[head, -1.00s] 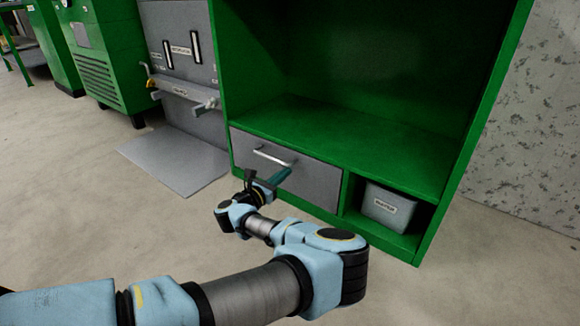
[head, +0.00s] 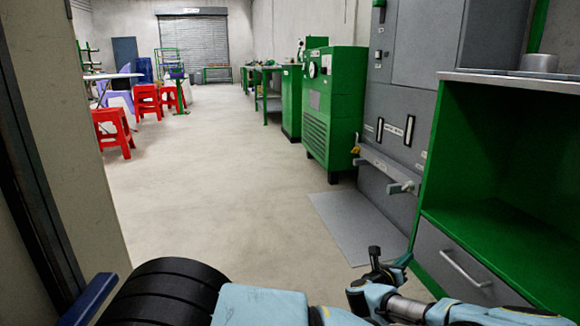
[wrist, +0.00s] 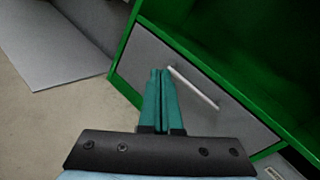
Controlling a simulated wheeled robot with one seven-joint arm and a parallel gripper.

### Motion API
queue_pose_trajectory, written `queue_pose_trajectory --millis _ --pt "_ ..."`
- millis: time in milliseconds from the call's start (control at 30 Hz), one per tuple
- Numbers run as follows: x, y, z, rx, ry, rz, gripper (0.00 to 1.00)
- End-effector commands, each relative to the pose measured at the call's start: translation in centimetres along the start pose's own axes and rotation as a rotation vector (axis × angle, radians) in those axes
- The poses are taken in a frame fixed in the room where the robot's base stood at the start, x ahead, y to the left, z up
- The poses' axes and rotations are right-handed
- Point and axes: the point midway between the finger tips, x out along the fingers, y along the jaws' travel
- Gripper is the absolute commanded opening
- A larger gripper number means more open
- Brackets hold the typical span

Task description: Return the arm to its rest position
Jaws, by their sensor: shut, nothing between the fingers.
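My arm (head: 260,306) reaches across the bottom of the head view toward the green cabinet. My gripper (wrist: 161,72) shows in the wrist view with its two teal fingers together and nothing between them. It is in front of the grey drawer (wrist: 190,70), with the fingertips near the left end of the drawer's handle (wrist: 192,87). I cannot tell whether they touch it. The drawer (head: 455,270) looks shut in the head view. No blue cable shows in these frames.
The green cabinet (head: 500,205) stands at the right, beside grey panels (head: 395,140) with a grey plate (head: 355,228) on the floor. A wall edge (head: 70,150) is close at the left. Red stools (head: 115,130) stand farther back. The concrete floor (head: 220,190) between is clear.

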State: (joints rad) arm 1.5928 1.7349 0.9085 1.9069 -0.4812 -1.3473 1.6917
Motion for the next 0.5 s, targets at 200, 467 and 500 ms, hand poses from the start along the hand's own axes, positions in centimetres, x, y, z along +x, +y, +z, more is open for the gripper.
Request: queue_pose_trajectory --millis 200,467,500 --pt "-4.3 11.9 7.4 -0.531 -0.133 0.486 0.0" --pt "-12.8 18.8 11.5 -1.156 -0.334 0.921 0.0" --pt "-14.1 19.2 12.0 -1.25 -0.37 0.977 0.0"
